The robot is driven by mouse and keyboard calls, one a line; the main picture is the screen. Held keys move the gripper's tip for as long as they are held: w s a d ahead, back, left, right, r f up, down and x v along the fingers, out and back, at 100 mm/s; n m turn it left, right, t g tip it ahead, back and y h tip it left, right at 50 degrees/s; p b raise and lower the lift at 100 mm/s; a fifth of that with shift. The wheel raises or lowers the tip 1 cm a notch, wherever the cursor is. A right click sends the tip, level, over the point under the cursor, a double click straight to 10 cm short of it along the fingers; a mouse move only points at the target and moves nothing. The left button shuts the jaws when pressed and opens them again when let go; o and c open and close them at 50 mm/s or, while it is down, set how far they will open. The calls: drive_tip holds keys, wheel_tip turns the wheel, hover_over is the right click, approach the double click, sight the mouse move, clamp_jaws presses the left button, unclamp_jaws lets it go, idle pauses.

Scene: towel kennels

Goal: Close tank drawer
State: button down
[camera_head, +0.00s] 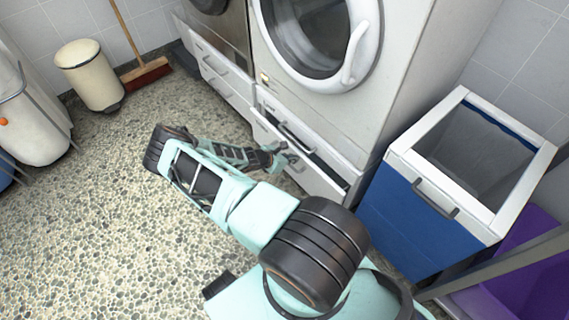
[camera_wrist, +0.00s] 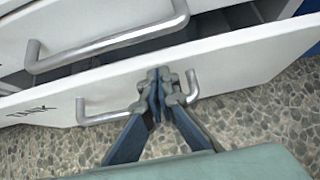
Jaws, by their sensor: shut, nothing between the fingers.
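The tank drawer (camera_wrist: 236,62) has a white front marked TANK and a bar handle (camera_wrist: 92,118). It sticks out below the washing machine, and a dark gap shows behind its top edge. In the head view the drawer (camera_head: 322,178) is partly open. My gripper (camera_wrist: 160,82) is shut and empty, its fingertips at the middle of the drawer front, between the two ends of the handle. The fingers hide the handle's middle, and I cannot tell whether they touch the front. In the head view my gripper (camera_head: 286,157) is just in front of the drawer.
Another bar handle (camera_wrist: 110,42) lies above the tank drawer. The washing machine (camera_head: 400,90) stands over the drawer. A blue and white bin (camera_head: 410,215) stands close on the right. A cream bin (camera_head: 88,75) and a broom (camera_head: 146,72) are at the back left.

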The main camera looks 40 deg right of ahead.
drive_tip(key=shift+d, duration=0.5)
drive_tip(key=shift+a, duration=0.1)
